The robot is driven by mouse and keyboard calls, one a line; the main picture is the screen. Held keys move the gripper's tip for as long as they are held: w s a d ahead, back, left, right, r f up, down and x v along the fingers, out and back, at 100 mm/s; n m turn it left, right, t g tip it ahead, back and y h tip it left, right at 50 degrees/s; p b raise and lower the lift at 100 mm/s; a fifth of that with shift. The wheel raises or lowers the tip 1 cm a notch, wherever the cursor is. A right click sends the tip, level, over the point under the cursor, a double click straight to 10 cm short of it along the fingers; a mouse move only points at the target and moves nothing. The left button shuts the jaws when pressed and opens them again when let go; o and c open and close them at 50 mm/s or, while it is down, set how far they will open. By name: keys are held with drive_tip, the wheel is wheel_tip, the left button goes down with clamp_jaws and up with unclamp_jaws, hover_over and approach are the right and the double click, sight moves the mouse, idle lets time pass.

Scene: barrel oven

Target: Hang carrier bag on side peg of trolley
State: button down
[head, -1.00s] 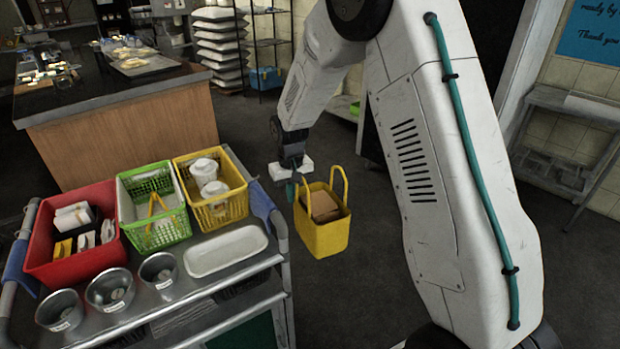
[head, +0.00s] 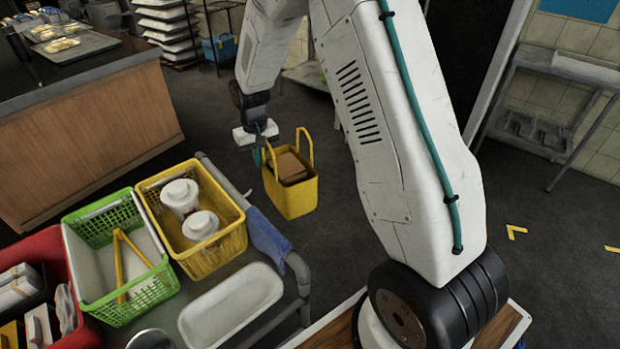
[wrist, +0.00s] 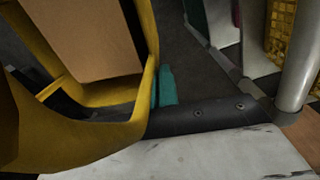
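The yellow carrier bag (head: 291,196), with a brown box inside, hangs upright in the air just right of the trolley's end. My gripper (head: 264,150) is at the bag's left handle and appears shut on it; a teal fingertip shows there. In the wrist view the bag (wrist: 70,140) fills the left side, beside the teal fingertip (wrist: 164,86). The trolley (head: 297,268) stands at the lower left, its near end rail facing the bag. The trolley's rail tube (wrist: 300,65) is at the right of the wrist view, apart from the bag.
On the trolley are a yellow basket (head: 222,240) with white containers, a green basket (head: 98,225), a red basket (head: 85,335) and a white tray (head: 230,305). A blue cloth (head: 268,238) hangs over the end rail. Dark floor (head: 345,235) right of the bag is clear.

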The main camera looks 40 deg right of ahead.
drive_tip(key=s+d+f+m, duration=0.1)
drive_tip(key=d+m, duration=0.1)
drive_tip(key=s+d+f+m, duration=0.1)
drive_tip(key=d+f+m, duration=0.1)
drive_tip(key=d+m, duration=0.1)
drive_tip(key=s+d+f+m, duration=0.1)
drive_tip(key=d+f+m, duration=0.1)
drive_tip(key=d, duration=0.1)
drive_tip(key=shift+s+d+f+m, duration=0.15)
drive_tip(key=shift+s+f+m, duration=0.15)
drive_tip(key=shift+s, duration=0.1)
drive_tip(key=s+d+f+m, duration=0.2)
drive_tip(key=d+f+m, duration=0.1)
drive_tip(key=m, duration=0.9)
drive_tip(key=s+d+f+m, duration=0.2)
drive_tip(key=d+f+m, duration=0.1)
drive_tip(key=m, duration=0.8)
drive_tip(key=shift+s+a+f, duration=0.1)
drive_tip(key=shift+s+a, duration=0.1)
drive_tip(key=shift+a, duration=1.3)
drive_tip(key=shift+s+a+f, duration=0.15)
drive_tip(key=shift+s+a, duration=0.1)
drive_tip(key=shift+a, duration=1.25)
drive_tip(key=shift+s+a+f, duration=0.1)
drive_tip(key=shift+s+a, duration=0.1)
drive_tip(key=shift+a, duration=1.3)
drive_tip(key=shift+a+f, duration=0.45)
drive_tip(key=shift+a, duration=0.05)
